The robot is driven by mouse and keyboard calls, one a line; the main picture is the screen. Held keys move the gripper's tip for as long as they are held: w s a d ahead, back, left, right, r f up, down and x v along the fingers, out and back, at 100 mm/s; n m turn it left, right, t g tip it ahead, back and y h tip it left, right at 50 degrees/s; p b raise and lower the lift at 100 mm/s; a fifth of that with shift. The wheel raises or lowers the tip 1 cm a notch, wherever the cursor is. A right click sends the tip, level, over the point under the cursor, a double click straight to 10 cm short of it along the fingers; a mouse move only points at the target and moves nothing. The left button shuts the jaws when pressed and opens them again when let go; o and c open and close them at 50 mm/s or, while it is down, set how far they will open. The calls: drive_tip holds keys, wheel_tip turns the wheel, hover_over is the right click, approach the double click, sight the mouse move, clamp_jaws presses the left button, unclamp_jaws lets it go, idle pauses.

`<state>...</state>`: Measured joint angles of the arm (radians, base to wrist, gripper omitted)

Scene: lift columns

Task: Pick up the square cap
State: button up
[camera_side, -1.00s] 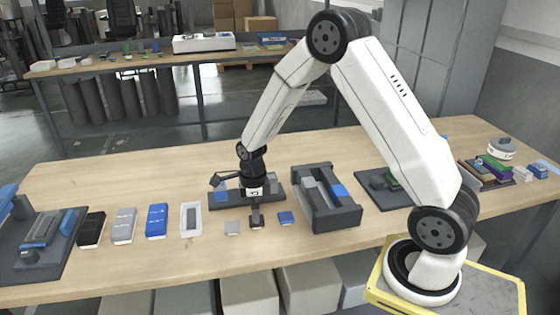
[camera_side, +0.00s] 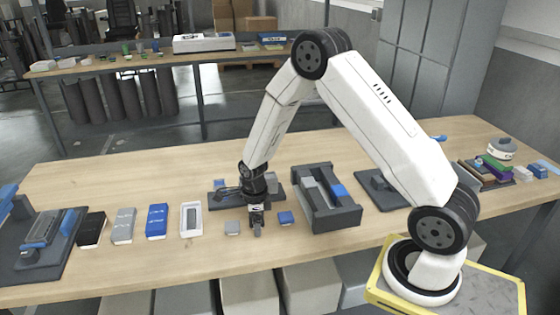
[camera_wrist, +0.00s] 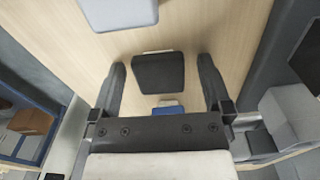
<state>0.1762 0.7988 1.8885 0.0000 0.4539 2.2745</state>
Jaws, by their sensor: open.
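A dark square cap (camera_wrist: 158,74) lies on the wooden table between the two fingers of my gripper (camera_wrist: 165,78) in the wrist view. The fingers are open, one on each side of the cap, with a gap on both sides. In the side view my gripper (camera_side: 257,224) points down at the table and mostly hides the dark cap. A light grey cap (camera_side: 232,228) lies to its left and a blue cap (camera_side: 286,217) to its right. In the wrist view the grey cap (camera_wrist: 118,12) is at the top and the blue cap (camera_wrist: 168,107) is lower, partly hidden.
A dark grey rack (camera_side: 330,214) stands right of the caps. A low dark fixture (camera_side: 222,199) lies behind my gripper. A white frame-like part (camera_side: 191,218), a blue block (camera_side: 157,220), a grey block (camera_side: 123,226) and a black block (camera_side: 92,230) stand in a row at left.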

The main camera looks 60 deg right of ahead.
drive_tip(key=c, duration=1.3)
drive_tip(key=shift+r, duration=0.7)
drive_tip(key=s+a+r, duration=0.2)
drive_tip(key=s+r, duration=0.9)
drive_tip(key=s, duration=0.3)
drive_tip(key=shift+r, duration=0.3)
drive_tip(key=shift+w, duration=0.2)
